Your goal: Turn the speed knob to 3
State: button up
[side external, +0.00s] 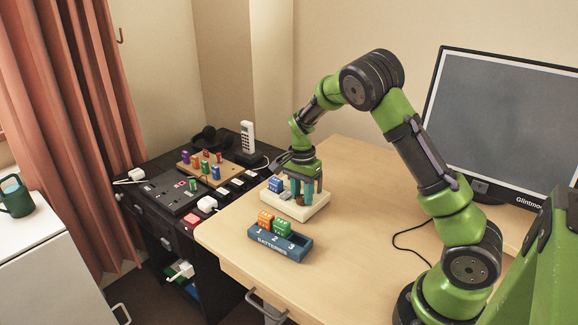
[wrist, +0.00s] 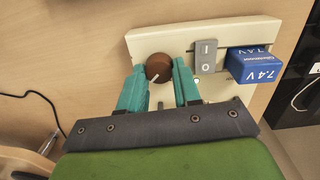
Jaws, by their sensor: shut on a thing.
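The speed knob (wrist: 158,67) is brown and round with a white pointer line, on a cream panel (wrist: 225,36). In the wrist view the pointer slants toward the lower left. My gripper (wrist: 160,76) has its teal fingers on either side of the knob, shut on it. In the side view my gripper (side external: 299,191) reaches down over the cream panel (side external: 305,211), and the knob is mostly hidden there. Speed numbers on the panel cannot be made out. A grey rocker switch (wrist: 206,55) and a blue 7.4V battery (wrist: 253,67) are beside the knob on the panel.
A dark blue battery tray (side external: 280,247) with an orange and a green battery stands in front of the panel. A monitor (side external: 500,120) is at the right. A black cabinet top with several small items (side external: 205,170) is at the left. The desk's middle right is clear.

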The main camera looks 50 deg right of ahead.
aim_at(302, 195)
jog(key=shift+d+m, duration=0.1)
jog(key=shift+m, duration=2.1)
jog(key=o, duration=1.1)
jog(key=shift+c, duration=0.2)
jog(key=shift+r, duration=0.1)
notch_tip(302, 195, up, 17)
jog(key=shift+w, duration=0.25)
jog(key=shift+d, duration=0.1)
